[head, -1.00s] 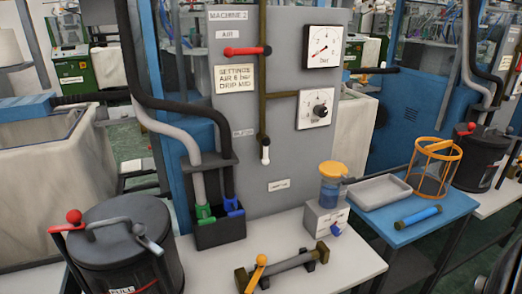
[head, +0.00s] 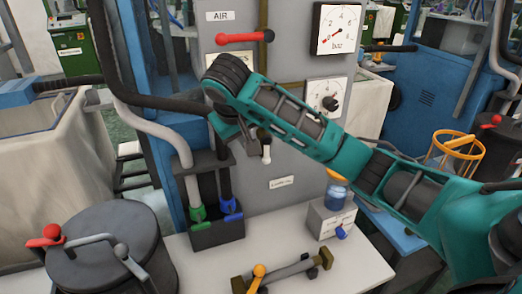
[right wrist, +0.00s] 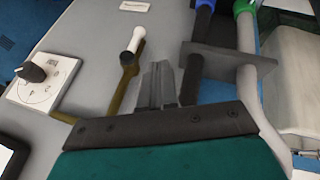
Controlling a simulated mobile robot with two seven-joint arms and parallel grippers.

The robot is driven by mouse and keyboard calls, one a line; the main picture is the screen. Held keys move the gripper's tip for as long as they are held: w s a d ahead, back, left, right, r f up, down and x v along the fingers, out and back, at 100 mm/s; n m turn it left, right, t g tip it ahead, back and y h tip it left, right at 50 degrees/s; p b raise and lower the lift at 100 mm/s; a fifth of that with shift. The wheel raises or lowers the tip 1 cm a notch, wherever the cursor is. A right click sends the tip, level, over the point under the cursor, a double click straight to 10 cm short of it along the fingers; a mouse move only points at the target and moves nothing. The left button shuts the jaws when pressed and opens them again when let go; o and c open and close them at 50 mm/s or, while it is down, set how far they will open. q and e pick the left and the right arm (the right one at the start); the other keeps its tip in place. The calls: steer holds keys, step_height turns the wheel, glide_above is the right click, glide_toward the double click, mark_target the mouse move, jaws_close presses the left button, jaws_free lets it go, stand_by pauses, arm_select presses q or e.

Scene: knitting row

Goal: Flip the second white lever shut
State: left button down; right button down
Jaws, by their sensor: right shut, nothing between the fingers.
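A white-tipped lever (head: 266,154) hangs pointing down at the lower end of the brass pipe on the grey machine panel. It also shows in the right wrist view (right wrist: 133,42), where its white end points away from my fingers. It is the only white lever I can make out. My right gripper (head: 246,141) is at the panel just left of this lever in the head view, partly hidden by its own wrist. In the right wrist view its fingers (right wrist: 160,82) are shut and empty, beside the lever, with a small gap seeming to separate them. My left gripper is out of view.
A red lever (head: 245,37) lies horizontal above my arm. A pressure gauge (head: 337,29) and dial (head: 325,97) are on the right. Black and grey hoses run down to a holder (head: 217,233). A lidded pot (head: 105,250) and a jar (head: 337,190) stand below.

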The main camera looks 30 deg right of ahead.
mark_target(266, 151)
steer(key=shift+s, duration=0.1)
steer(key=d+x, duration=0.2)
steer(key=x, duration=1.1)
steer(key=shift+s+d+r, duration=0.25)
steer(key=shift+s+r, duration=0.1)
